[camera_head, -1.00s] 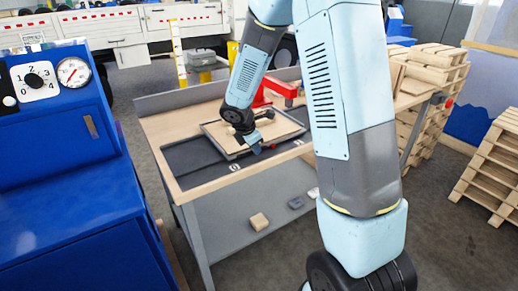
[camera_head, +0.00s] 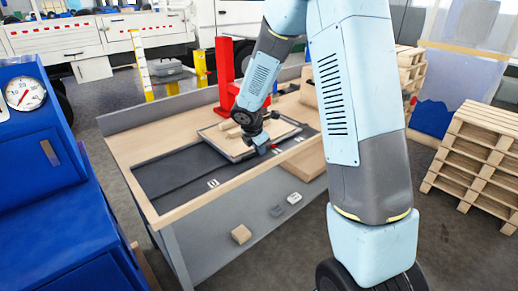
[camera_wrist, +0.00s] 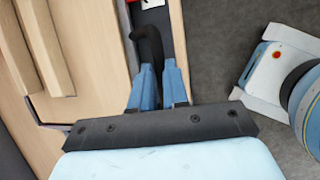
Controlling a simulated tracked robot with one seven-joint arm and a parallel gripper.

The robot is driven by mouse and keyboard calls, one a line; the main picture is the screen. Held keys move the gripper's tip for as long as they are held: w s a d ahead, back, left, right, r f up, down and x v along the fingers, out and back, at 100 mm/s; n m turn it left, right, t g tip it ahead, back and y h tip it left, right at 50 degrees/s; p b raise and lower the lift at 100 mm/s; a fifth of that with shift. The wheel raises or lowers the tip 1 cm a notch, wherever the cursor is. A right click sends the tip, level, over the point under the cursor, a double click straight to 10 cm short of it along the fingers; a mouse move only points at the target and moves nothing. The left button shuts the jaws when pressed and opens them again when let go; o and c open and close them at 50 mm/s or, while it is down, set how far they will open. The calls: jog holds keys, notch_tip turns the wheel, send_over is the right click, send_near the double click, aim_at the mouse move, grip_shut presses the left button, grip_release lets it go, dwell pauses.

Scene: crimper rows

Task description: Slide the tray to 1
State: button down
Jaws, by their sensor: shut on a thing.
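The tray (camera_head: 234,156), a shallow dark-rimmed tray with a pale wooden inside, lies on the dark strip of the workbench, towards the right part of the strip. Wooden pieces lie in it. My gripper (camera_head: 262,146) is at the tray's front side. In the wrist view, the two blue fingers of my gripper (camera_wrist: 160,88) are closed around a black curved handle (camera_wrist: 149,42) beside the wooden surface. Part of the tray is hidden behind my arm. A white label with a red mark (camera_wrist: 150,3) shows at the top of the wrist view, cut off and unreadable.
The workbench (camera_head: 135,148) has a bare dark strip left of the tray. White marks (camera_head: 213,183) sit on its front edge. A red stand (camera_head: 224,75) rises behind the tray. A blue cabinet (camera_head: 45,220) stands left, pallets (camera_head: 475,160) right.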

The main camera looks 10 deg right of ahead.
jog(key=shift+w+a, duration=0.1)
jog(key=c, duration=1.1)
grip_release()
jog(key=v, duration=1.3)
jog(key=shift+r, duration=0.3)
jog(key=s+d+r+m, duration=0.3)
jog(key=s+r+m, duration=0.2)
jog(key=s+m, duration=0.15)
jog(key=s+d+r+m, duration=0.3)
jog(key=s+r+m, duration=0.2)
jog(key=s, duration=0.2)
jog(key=s+r+m+y, duration=0.1)
jog(key=s+m, duration=0.3)
jog(key=s, duration=0.1)
jog(key=s+d+r+m+t+y, duration=0.1)
jog(key=s+m, duration=0.2)
jog(key=s, duration=0.2)
jog(key=s+d+m+y, duration=0.1)
jog(key=s+m, duration=0.3)
jog(key=s, duration=0.2)
jog(key=shift+d+r+m+t, duration=0.1)
jog(key=shift+r+m+t, duration=0.2)
jog(key=shift+r+m, duration=0.1)
